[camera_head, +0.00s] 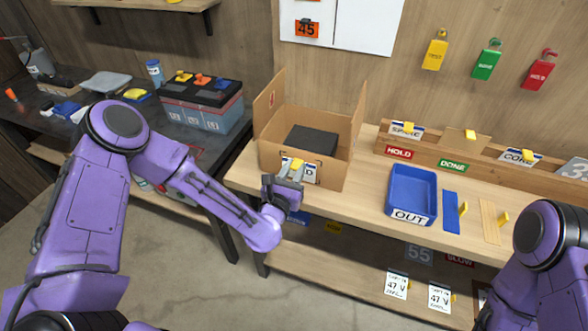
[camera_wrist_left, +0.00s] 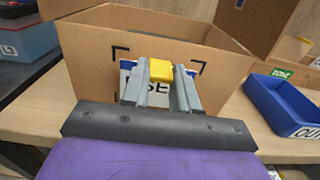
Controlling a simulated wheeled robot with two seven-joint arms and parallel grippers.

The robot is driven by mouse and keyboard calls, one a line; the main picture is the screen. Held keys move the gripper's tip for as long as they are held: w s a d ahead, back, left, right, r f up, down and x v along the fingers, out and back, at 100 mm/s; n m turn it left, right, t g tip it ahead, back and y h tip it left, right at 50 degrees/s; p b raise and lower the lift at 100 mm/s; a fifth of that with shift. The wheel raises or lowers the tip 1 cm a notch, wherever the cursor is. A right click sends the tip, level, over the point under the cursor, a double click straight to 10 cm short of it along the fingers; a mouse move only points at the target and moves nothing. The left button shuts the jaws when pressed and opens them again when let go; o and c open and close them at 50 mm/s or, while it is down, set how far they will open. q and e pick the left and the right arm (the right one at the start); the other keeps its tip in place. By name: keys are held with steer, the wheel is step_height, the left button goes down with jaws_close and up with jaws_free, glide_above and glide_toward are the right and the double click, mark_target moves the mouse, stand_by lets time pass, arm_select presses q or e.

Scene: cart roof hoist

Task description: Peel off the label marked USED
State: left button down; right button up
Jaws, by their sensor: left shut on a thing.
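The label (camera_head: 309,174) is white with a blue edge and sits on the front wall of the open cardboard box (camera_head: 352,128). In the left wrist view the label (camera_wrist_left: 129,88) is partly hidden behind the fingers, and only some letters of its word show. A yellow tab (camera_wrist_left: 160,70) stands out at its top middle. My left gripper (camera_head: 293,168) is at the front of the box, with its fingers (camera_wrist_left: 160,76) shut on the yellow tab. The label looks flat against the box, within black corner marks. My right gripper is out of view.
A dark block (camera_head: 312,140) lies inside the box. A blue OUT tray (camera_head: 412,190) stands right of it on the wooden bench. Blue and wooden strips with yellow tabs lie further right. A rack with HOLD and DONE signs (camera_head: 452,166) runs behind.

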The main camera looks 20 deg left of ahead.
arm_select(q)
steer(key=shift+s, duration=1.1)
stand_by(0.3)
steer(key=shift+s, duration=0.15)
steer(key=shift+s+a+b, duration=0.15)
steer(key=shift+s+b, duration=1.05)
steer(key=shift+s, duration=1.65)
